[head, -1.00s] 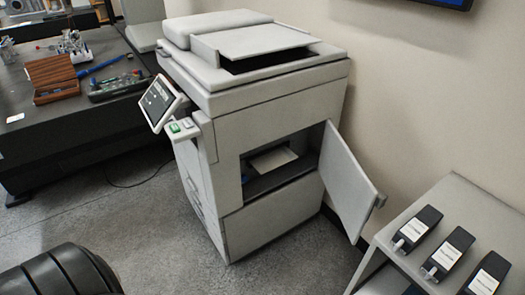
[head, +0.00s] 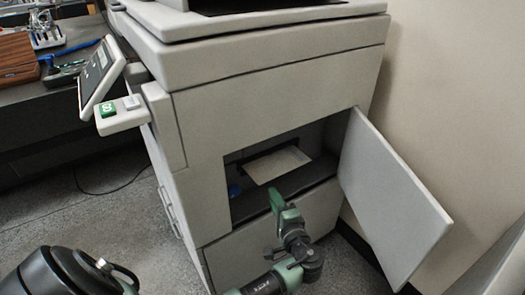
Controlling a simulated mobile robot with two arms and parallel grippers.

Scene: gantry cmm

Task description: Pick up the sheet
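The sheet (head: 278,165) is a pale, flat piece lying inside the open side compartment of the grey copier (head: 270,100). Its near edge faces the opening, and its far part is in shadow. My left gripper (head: 277,199) is green and dark and stands just in front of the compartment opening, lower in the picture than the sheet. It appears apart from the sheet. It is seen nearly end-on, so the gap between its fingers does not show. My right gripper is not in view.
The compartment's door (head: 392,195) is swung open to the right. The control panel (head: 100,75) juts out at the left. A dark desk (head: 50,120) stands behind, with a cable on the floor.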

